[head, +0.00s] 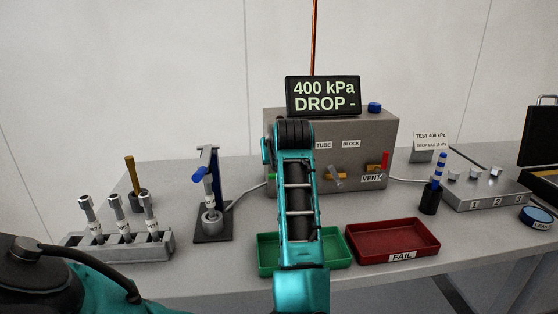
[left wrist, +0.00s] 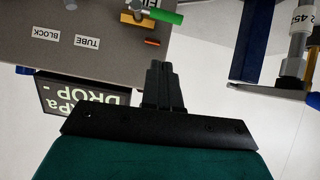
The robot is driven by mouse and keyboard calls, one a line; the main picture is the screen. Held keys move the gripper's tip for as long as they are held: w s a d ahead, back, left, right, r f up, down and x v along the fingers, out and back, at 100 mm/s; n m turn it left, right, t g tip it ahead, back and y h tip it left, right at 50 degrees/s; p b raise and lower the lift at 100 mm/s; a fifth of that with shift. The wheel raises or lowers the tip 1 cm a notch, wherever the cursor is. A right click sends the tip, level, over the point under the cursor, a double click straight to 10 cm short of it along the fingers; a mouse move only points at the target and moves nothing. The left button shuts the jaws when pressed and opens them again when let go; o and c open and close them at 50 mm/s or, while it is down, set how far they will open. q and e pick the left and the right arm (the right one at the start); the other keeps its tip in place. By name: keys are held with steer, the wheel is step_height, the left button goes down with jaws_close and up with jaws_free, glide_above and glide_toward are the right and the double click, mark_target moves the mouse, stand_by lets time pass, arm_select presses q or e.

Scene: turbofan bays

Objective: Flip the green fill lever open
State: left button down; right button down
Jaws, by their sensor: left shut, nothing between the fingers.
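The green fill lever (left wrist: 165,16) shows at the top of the left wrist view, its green handle pointing right from a brass valve body (left wrist: 138,17) on the grey test box (left wrist: 100,62). That view is upside down. In the head view only a small green piece of the lever (head: 271,178) shows left of my arm. My left gripper (left wrist: 159,66) is shut and empty, its fingertips apart from the lever in the picture. In the head view my teal arm hides the gripper and much of the box front (head: 353,155). My right gripper is not in view.
A display reading "400 kPa DROP -" (head: 323,95) stands on the box. The red vent lever (head: 384,160) and a grey lever (head: 335,177) sit to the right. A green tray (head: 333,262) and red tray (head: 392,225) lie in front. A blue post stand (head: 215,190) stands left.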

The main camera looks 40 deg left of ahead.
arm_select(q)
steer(key=shift+v, duration=1.8)
steer(key=shift+d, duration=0.1)
